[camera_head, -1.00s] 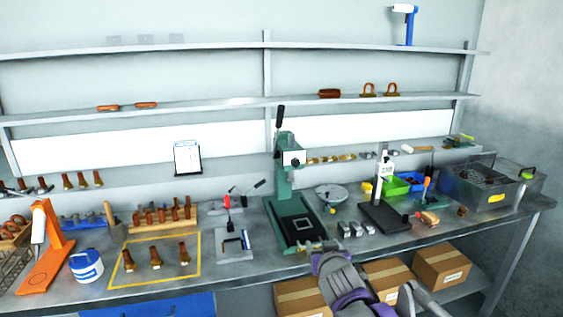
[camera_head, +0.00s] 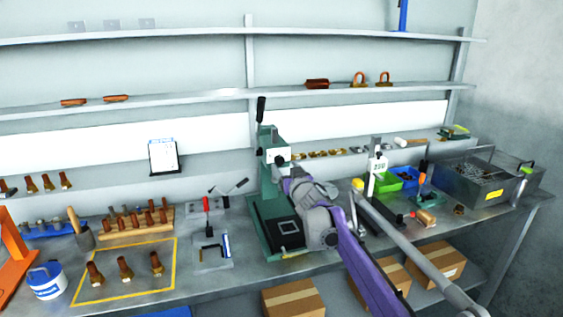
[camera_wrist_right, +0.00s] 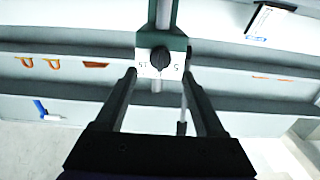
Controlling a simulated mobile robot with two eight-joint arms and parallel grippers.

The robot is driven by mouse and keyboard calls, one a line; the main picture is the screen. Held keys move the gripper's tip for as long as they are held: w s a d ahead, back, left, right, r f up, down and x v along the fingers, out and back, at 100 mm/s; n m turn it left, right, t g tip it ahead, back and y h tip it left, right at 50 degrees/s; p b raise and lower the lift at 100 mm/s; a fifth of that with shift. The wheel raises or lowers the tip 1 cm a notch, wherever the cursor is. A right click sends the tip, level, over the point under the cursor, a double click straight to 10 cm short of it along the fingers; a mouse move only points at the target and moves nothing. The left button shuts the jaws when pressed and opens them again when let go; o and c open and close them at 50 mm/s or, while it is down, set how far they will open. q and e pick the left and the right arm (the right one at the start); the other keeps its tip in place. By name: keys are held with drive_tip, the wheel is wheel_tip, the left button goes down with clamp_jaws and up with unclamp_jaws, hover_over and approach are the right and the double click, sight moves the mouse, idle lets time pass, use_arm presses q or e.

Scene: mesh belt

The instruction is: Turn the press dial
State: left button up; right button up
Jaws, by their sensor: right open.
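The green press (camera_head: 268,185) stands on the bench in the middle of the head view, its black lever pointing up. Its white front plate (camera_head: 274,156) shows just above my right gripper (camera_head: 287,172). In the right wrist view the black press dial (camera_wrist_right: 160,58) sits on the white plate, with printed marks on both sides. My right gripper (camera_wrist_right: 160,78) is open and empty. Its two fingers point at the plate, one on each side of the dial. I cannot tell how far the fingertips are from the plate. My left gripper is not in view.
Left of the press is a small fixture with a red handle (camera_head: 206,204). A black-based stand with a display (camera_head: 378,163) is to the right, beside a green bin (camera_head: 388,182). A metal box (camera_head: 480,180) stands at the right end. Shelves run behind.

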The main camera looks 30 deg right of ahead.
sight(280, 160)
drive_tip(key=shift+x, duration=2.2)
clamp_jaws()
